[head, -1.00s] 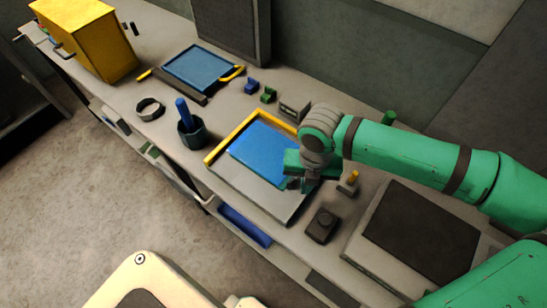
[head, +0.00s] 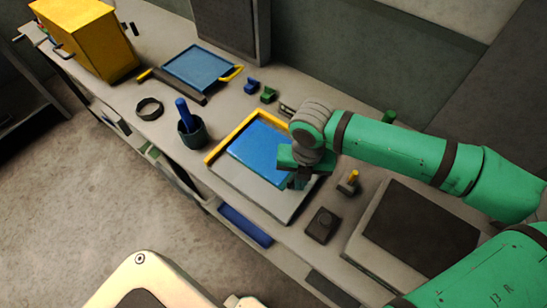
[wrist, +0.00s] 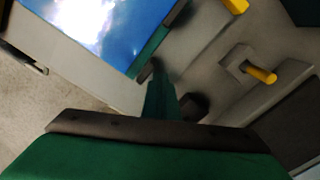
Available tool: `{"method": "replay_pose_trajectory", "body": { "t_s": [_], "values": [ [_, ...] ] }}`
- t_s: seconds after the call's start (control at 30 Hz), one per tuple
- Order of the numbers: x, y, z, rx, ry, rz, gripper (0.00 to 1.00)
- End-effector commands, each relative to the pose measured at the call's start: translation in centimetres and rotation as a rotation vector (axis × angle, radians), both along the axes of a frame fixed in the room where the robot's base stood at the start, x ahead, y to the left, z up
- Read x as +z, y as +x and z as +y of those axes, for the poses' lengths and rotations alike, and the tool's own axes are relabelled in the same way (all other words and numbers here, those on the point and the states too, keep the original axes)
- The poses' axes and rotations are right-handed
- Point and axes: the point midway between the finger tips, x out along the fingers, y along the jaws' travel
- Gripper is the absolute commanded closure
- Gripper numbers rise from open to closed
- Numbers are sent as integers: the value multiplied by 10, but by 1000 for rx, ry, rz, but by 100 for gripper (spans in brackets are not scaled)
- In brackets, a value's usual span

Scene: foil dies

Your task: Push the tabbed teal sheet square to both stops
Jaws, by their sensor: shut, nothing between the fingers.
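The sheet (head: 256,150) looks bright blue and lies flat on a light grey plate (head: 240,190). An L-shaped yellow stop (head: 228,137) runs along its left and far sides. My gripper (head: 297,183) is shut and empty, low at the sheet's near right edge. The arm hides that corner and part of the far bar. In the wrist view, the sheet (wrist: 100,30) carries strong glare, and my fingers (wrist: 160,92) are beside its edge. Contact is unclear, and I cannot make out the tab.
A dark block (head: 322,225) and a small grey block with a yellow peg (head: 349,182) stand right of the plate. A cup with a blue handle (head: 191,131) stands left. A blue tray (head: 199,68) lies farther back. A dark-topped box (head: 425,232) fills the right.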

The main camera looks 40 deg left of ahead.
Motion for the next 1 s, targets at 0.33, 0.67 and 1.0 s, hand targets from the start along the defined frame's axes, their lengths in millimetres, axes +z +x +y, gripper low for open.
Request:
{"method": "replay_pose_trajectory", "body": {
  "t_s": [0.33,0.67,1.0],
  "values": [
    [0,0,11,2,1,0,100],
    [0,0,21,2,1,0,100],
    [0,1,31,1,1,0,100]
  ]
}}
